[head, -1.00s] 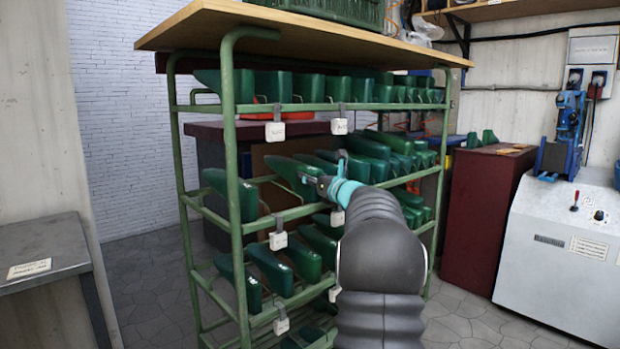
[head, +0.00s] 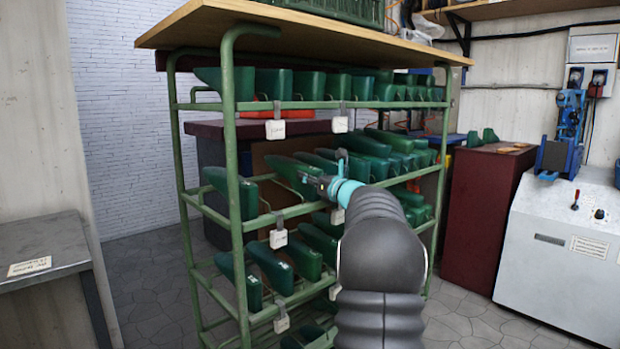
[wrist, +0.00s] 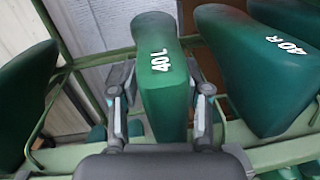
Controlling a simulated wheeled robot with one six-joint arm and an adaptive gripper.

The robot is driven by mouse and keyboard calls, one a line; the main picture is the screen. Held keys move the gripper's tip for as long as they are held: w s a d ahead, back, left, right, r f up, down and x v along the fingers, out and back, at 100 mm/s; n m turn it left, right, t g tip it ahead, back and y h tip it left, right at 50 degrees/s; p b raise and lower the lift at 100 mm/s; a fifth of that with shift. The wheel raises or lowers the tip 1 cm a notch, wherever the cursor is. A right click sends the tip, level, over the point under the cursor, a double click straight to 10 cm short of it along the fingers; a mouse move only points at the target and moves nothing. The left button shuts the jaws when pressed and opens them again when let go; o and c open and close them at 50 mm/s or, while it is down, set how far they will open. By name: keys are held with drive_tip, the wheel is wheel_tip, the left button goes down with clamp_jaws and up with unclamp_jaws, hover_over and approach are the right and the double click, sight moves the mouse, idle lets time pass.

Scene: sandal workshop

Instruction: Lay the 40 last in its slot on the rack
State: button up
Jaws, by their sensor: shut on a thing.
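A green last marked "40 L" (wrist: 161,75) is between the two fingers of my gripper (wrist: 160,105) in the wrist view, and the fingers are shut on it. In the head view the same last (head: 292,172) is at the rack's middle level, with my gripper (head: 328,184) at its near end. A green last marked "40 R" (wrist: 262,62) is to its right, apart from it. The green tube rack (head: 231,150) holds rows of lasts. Whether the held last touches the rails under it I cannot tell.
Another green last (head: 229,194) is to the left on the same level. White tags (head: 278,238) hang from the front rails. A grey bench (head: 42,240) stands at the left. A dark red cabinet (head: 486,215) and a white machine (head: 560,255) stand at the right.

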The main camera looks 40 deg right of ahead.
idle(0.4)
drive_tip(key=o, duration=1.3)
drive_tip(key=shift+o, duration=0.2)
drive_tip(key=shift+f, duration=0.1)
drive_tip(key=shift+f, duration=0.1)
drive_tip(key=shift+s, duration=0.15)
drive_tip(key=s, duration=1.1)
drive_tip(key=shift+s+f, duration=0.4)
drive_tip(key=shift+f, duration=0.05)
